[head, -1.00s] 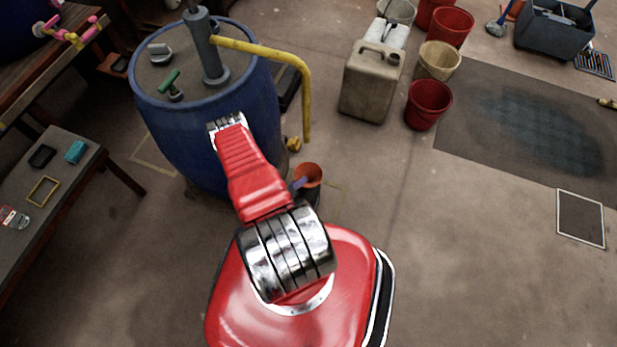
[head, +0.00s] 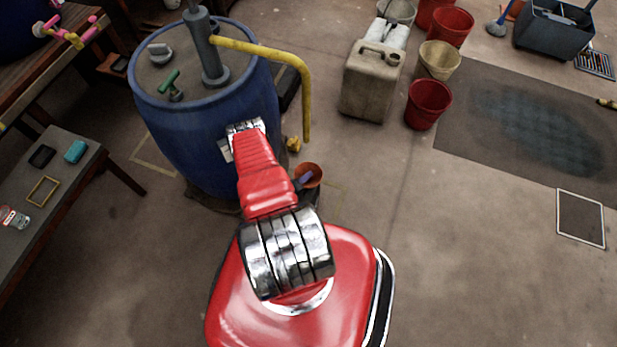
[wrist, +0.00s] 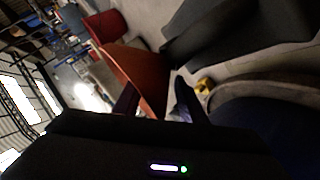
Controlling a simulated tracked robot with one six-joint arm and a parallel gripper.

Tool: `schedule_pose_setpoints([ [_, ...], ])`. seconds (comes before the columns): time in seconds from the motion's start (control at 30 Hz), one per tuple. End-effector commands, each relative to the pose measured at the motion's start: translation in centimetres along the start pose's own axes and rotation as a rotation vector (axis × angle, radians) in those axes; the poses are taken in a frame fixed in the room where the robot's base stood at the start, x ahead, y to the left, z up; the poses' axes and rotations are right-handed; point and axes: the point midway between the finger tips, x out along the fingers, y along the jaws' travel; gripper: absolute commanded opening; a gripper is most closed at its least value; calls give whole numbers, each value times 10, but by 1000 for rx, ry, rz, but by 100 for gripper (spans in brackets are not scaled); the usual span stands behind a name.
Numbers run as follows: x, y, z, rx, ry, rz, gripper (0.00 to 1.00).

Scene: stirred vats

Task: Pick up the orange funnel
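The orange funnel (head: 313,171) shows in the head view just right of my red arm, in front of the blue vat (head: 185,130). Its lower part is hidden behind my arm and a bluish-purple finger. In the wrist view the funnel (wrist: 142,72) is a large orange cone shape, with part of it between the two dark fingers of my gripper (wrist: 154,86). The fingers stand apart, and no firm hold on the funnel shows. Whether either finger touches it I cannot tell.
A yellow pipe (head: 305,95) bends down from the vat's top behind the funnel. A beige jerrycan (head: 370,88) and a red bucket (head: 428,104) stand further back. A low table (head: 62,185) with small items is at left.

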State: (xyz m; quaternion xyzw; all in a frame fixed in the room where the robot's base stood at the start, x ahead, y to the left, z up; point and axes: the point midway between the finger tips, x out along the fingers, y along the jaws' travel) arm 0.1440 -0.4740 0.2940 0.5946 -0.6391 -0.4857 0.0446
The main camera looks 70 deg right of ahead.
Motion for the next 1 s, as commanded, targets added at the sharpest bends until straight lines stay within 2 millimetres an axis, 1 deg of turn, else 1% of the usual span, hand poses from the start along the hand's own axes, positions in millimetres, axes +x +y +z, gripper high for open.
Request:
schedule_pose_setpoints([
  [0.43, 0, 0, 0, -1, 0, -1, 37],
  [0.9, -1, -1, 1, -1, -2, -3, 4],
  [0.97, -1, -1, 2, -1, -3, -4, 0],
  [1.0, -1, -1, 2, -1, -3, -4, 0],
])
